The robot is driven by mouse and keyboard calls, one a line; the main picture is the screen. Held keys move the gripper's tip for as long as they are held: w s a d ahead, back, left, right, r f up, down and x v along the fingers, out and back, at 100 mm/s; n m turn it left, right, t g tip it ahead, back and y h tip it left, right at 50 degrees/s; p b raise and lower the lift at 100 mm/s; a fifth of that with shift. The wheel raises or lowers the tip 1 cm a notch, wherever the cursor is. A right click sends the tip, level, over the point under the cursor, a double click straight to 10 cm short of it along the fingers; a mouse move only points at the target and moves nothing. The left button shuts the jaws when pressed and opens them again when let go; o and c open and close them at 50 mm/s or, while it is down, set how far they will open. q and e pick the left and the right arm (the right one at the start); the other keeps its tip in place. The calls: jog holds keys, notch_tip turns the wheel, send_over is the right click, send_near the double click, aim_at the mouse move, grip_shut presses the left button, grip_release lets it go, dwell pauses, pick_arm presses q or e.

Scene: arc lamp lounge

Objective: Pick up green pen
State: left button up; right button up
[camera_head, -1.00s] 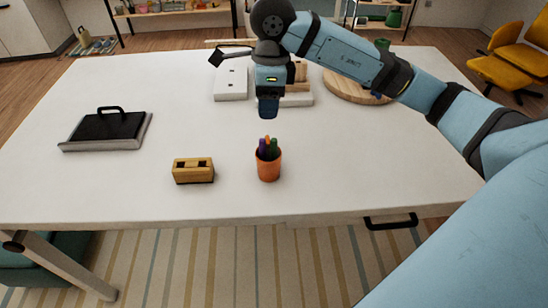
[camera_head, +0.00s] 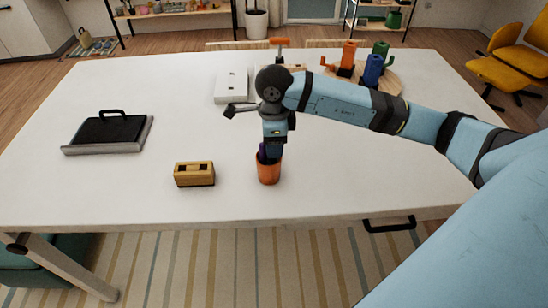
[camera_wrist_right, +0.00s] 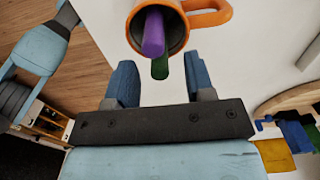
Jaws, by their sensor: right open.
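The green pen (camera_wrist_right: 160,68) stands in an orange cup (camera_head: 268,173) beside a purple pen (camera_wrist_right: 153,34). The cup also shows at the top of the right wrist view (camera_wrist_right: 133,38). My right gripper (camera_head: 273,153) points down right at the cup's mouth and hides the green pen in the head view. In the right wrist view, the gripper (camera_wrist_right: 159,80) is open, and the green pen's end is between and slightly beyond its two fingertips. I see no contact with the pen. My left gripper is not in view.
A yellow block with dark slots (camera_head: 194,174) stands left of the cup. A black-and-grey tray-like item (camera_head: 107,133) lies at the left. A round wooden board (camera_head: 391,82) bears colored mugs at the back right. The table's front left is clear.

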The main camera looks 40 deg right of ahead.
jog(key=shift+f, duration=0.7)
grip_shut()
jog(key=shift+r, duration=0.1)
